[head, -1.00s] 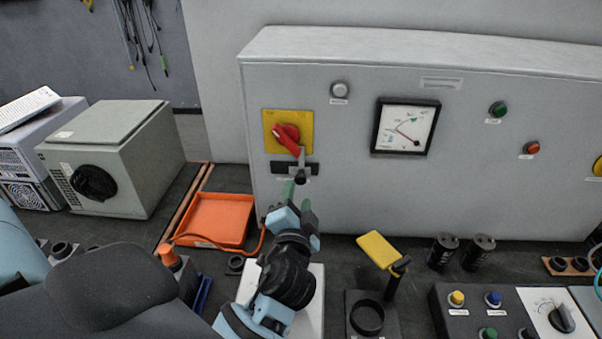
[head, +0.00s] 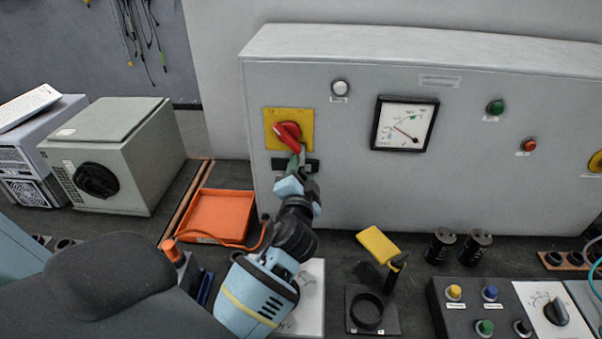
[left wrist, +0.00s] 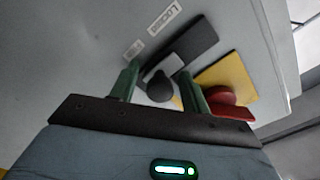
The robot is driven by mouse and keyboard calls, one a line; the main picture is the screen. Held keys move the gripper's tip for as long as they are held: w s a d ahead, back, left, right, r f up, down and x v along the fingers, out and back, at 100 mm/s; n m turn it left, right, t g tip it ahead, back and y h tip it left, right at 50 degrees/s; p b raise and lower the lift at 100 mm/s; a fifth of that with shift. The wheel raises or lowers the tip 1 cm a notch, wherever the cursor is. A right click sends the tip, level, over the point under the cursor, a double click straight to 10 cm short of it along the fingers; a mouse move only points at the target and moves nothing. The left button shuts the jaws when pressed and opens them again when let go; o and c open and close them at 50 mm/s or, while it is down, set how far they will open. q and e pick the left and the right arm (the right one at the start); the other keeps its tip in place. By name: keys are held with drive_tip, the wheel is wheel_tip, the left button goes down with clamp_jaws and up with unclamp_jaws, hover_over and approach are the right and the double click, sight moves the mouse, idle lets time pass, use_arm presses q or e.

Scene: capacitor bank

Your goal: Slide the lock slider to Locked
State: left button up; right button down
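The lock slider is a small knob on a dark plate (head: 281,164) below the red rotary handle (head: 287,134) on its yellow plate (head: 306,122), on the grey cabinet front. In the left wrist view the slider's dark rounded knob (left wrist: 160,88) sits between the two green fingers of my left gripper (left wrist: 157,92), which are apart. A "Locked" label (left wrist: 164,17) shows beside the dark plate. In the head view my left gripper (head: 300,165) is at the plate and hides most of the knob. Contact with the knob cannot be told. My right gripper is not in view.
The cabinet (head: 350,190) carries a dial meter (head: 404,124) and several lamps. On the bench are an orange tray (head: 215,216), a yellow-topped tool (head: 378,245), a black ring holder (head: 366,311) and two dark capacitors (head: 440,246). A button console (head: 460,320) stands at right.

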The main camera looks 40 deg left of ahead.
use_arm(q)
clamp_jaws()
drive_tip(key=s+a, duration=0.1)
drive_tip(key=a+p, duration=0.1)
drive_tip(key=shift+s+a, duration=0.35)
drive_tip(key=shift+a, duration=0.05)
drive_tip(key=shift+o, duration=0.4)
unclamp_jaws()
drive_tip(key=shift+a, duration=0.1)
drive_tip(key=shift+s, duration=0.1)
drive_tip(key=b+v, duration=0.1)
drive_tip(key=v, duration=0.7)
